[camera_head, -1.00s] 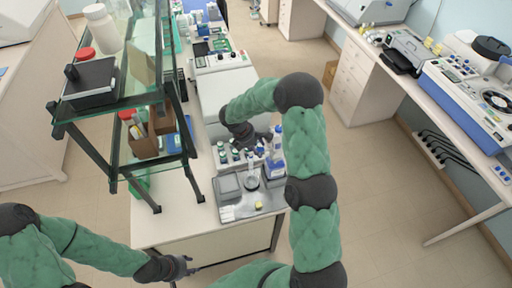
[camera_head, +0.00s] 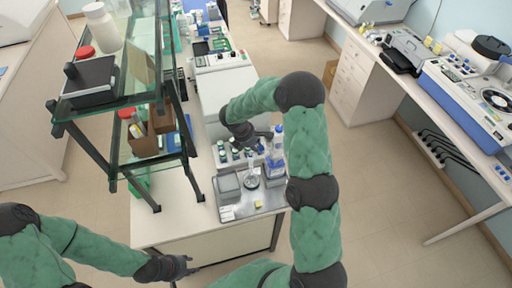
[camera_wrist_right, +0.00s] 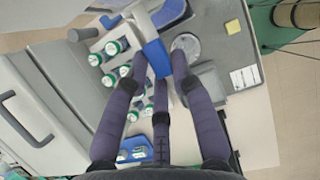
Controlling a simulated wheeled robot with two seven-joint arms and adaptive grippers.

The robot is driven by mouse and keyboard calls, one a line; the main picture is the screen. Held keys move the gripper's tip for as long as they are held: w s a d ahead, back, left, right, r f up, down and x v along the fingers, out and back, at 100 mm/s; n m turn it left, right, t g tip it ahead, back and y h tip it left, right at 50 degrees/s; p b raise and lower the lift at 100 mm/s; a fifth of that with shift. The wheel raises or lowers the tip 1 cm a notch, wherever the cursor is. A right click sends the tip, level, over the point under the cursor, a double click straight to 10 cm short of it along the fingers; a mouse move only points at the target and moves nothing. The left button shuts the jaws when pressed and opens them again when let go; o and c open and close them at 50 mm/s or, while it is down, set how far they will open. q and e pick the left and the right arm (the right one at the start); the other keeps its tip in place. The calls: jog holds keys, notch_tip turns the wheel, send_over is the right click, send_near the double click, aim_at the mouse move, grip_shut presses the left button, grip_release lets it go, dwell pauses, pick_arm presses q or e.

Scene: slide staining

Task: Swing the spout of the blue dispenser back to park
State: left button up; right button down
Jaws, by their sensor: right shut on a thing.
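The blue dispenser (camera_head: 275,170) stands at the back right of the grey tray (camera_head: 231,212), with a blue-capped bottle beside my right gripper. My right gripper (camera_head: 262,136) reaches down over this spot. In the right wrist view, the fingertips of the right gripper (camera_wrist_right: 158,66) are closed around a blue part (camera_wrist_right: 157,58), which looks like part of the dispenser's spout; a white arm runs up from it. Its exact joint is hidden. My left gripper (camera_head: 189,266) hangs empty by the bench's front left corner, its fingers seeming slightly apart.
Several green-capped bottles (camera_wrist_right: 112,47) stand beside the fingers. A round dish (camera_wrist_right: 187,45) and a yellow note (camera_wrist_right: 244,78) lie on the tray. A glass shelf (camera_head: 120,100) rises at the left of the bench. The floor to the right is clear.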

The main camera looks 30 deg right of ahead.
pick_arm(q)
jog(key=shift+f, duration=0.2)
pick_arm(e)
jog(key=shift+s+a+f, duration=0.1)
jog(key=shift+s, duration=0.1)
pick_arm(q)
jog(key=shift+s+d+f+b, duration=0.15)
jog(key=shift+s+d+b, duration=0.25)
jog(key=shift+s, duration=0.3)
pick_arm(e)
jog(key=s+d+n+t+y, duration=0.3)
jog(key=s+n, duration=0.7)
jog(key=n, duration=0.7)
jog(key=shift+s+d+n+t+y, duration=0.3)
jog(key=shift+d+t, duration=0.7)
jog(key=shift+d, duration=0.55)
